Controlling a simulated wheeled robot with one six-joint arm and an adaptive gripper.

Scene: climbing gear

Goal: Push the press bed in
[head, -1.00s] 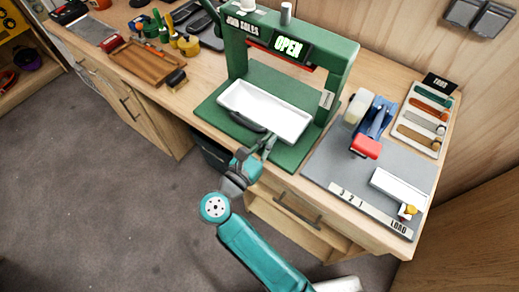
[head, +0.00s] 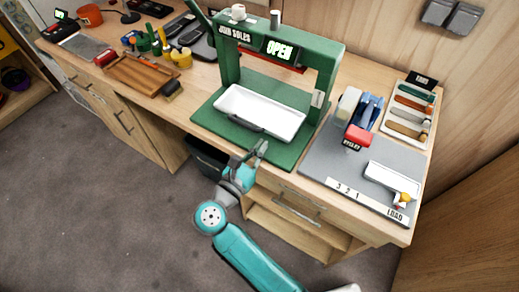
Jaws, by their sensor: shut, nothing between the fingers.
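The green press (head: 331,75) stands on the workbench, with a lit sign (head: 279,49) reading OPEN. Its bed is a white tray (head: 262,112) with a dark handle (head: 246,124) on its front side. The bed sits on the green base plate (head: 212,118), partly in front of the press frame. My gripper (head: 260,148) is shut and empty at the front edge of the base plate. It is just in front of the bed and handle, and appears apart from them.
To the right, a grey mat (head: 330,160) holds a red-fronted tool (head: 357,137) and a small white tray (head: 391,180). A tray of coloured strips (head: 408,112) lies behind it. A wooden tray (head: 143,77) and small tools are at left. A dark bin (head: 207,157) sits below the bench.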

